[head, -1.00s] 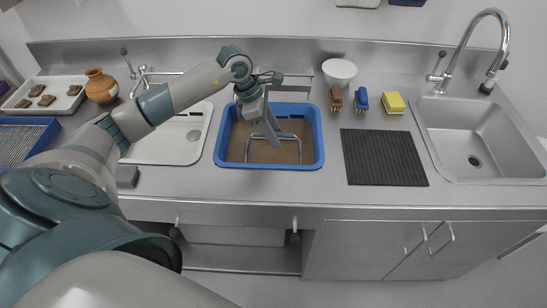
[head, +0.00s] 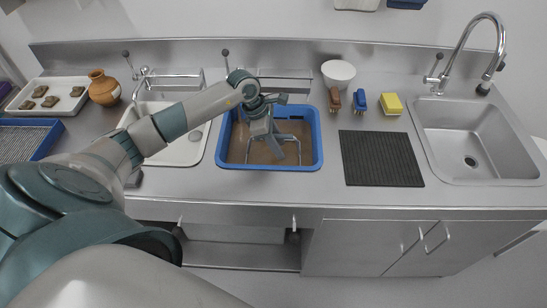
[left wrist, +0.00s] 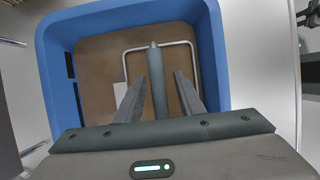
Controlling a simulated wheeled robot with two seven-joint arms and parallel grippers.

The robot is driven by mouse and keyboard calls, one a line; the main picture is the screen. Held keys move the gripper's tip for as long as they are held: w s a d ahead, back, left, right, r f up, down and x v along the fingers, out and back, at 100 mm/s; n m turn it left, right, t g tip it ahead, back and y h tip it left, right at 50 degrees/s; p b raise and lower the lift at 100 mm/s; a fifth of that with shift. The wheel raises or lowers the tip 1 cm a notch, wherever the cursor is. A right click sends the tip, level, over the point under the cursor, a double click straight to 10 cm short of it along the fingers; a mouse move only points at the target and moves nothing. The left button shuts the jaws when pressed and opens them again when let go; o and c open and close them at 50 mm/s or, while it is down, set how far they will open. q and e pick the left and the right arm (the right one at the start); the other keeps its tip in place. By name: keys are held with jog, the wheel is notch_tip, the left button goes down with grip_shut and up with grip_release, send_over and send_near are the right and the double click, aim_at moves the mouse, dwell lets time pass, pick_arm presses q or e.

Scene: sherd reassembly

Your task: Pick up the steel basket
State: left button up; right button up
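The steel basket shows as a thin wire frame (head: 308,148) inside a blue tub (head: 318,140) of brown, murky content. Its lower part is hidden. In the left wrist view its wire (left wrist: 194,58) bends around the far end, and a thick grey bar, apparently its handle (left wrist: 156,75), runs lengthwise. My left gripper (head: 287,152) reaches down into the tub from above. In the left wrist view its two fingers (left wrist: 160,85) are apart, one on each side of the handle, with gaps showing. My right gripper is not in view.
A white basin (head: 180,155) stands left of the tub. A dark ribbed mat (head: 382,158), brushes (head: 360,102), a yellow sponge (head: 391,104) and a white bowl (head: 338,73) lie to the right and behind. The sink (head: 470,140) is far right.

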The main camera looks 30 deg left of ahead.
pick_arm(q)
jog(key=shift+f+b, duration=0.25)
jog(key=shift+b, duration=0.2)
dwell(0.8)
jog(key=shift+c, duration=0.7)
grip_shut()
